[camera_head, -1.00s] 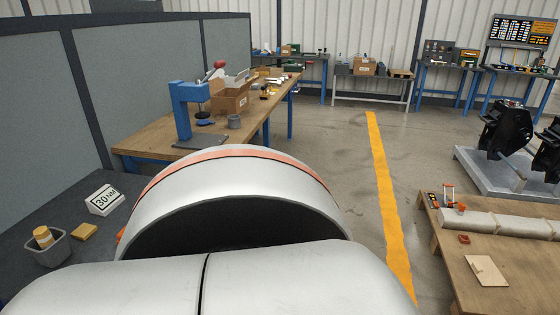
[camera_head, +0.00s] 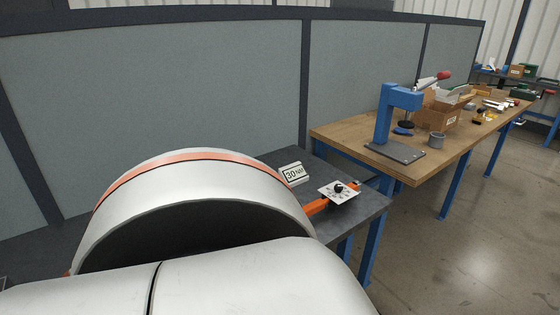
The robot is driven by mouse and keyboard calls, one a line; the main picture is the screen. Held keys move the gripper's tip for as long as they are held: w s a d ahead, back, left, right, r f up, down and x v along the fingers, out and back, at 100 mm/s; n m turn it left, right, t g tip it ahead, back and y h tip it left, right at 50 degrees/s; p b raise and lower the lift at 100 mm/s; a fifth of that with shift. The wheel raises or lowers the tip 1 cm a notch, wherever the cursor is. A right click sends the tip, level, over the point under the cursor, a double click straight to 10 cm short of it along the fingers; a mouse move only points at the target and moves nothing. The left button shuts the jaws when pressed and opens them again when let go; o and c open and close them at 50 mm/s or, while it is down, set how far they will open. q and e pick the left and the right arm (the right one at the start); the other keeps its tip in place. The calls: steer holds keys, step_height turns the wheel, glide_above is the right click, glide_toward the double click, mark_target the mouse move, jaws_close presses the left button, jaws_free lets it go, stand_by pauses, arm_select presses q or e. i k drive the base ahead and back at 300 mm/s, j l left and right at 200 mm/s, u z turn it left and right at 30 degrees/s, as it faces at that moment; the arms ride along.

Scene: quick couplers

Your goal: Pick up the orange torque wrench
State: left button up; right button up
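An orange bar, which looks like the orange torque wrench (camera_head: 317,206), lies on the dark grey bench top (camera_head: 366,207). Only its right part shows; the rest is hidden behind a large white part of my own body. Its visible end reaches a white square plate with a black knob (camera_head: 338,192); I cannot tell whether the two are joined. A white sign reading 30 NM (camera_head: 293,174) stands just behind it. Neither of my grippers is in view.
A wooden workbench (camera_head: 345,134) stands to the right, holding a blue press (camera_head: 385,118), a grey cup (camera_head: 437,139) and cardboard boxes (camera_head: 440,112). Grey partition panels (camera_head: 150,95) close off the back. The concrete floor (camera_head: 470,255) at the right is clear.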

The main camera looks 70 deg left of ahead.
mark_target(351, 191)
steer(key=u, duration=2)
steer(key=l+u, duration=0.1)
steer(key=u, duration=0.25)
steer(key=i+l+u, duration=0.15)
steer(key=u, duration=0.2)
steer(key=l+u, duration=0.15)
steer(key=u, duration=0.15)
steer(key=i+l+u, duration=0.1)
steer(key=l+u, duration=0.15)
steer(key=l, duration=0.2)
steer(key=l+u, duration=0.25)
steer(key=l, duration=0.2)
steer(key=l+u, duration=0.15)
steer(key=l, duration=0.8)
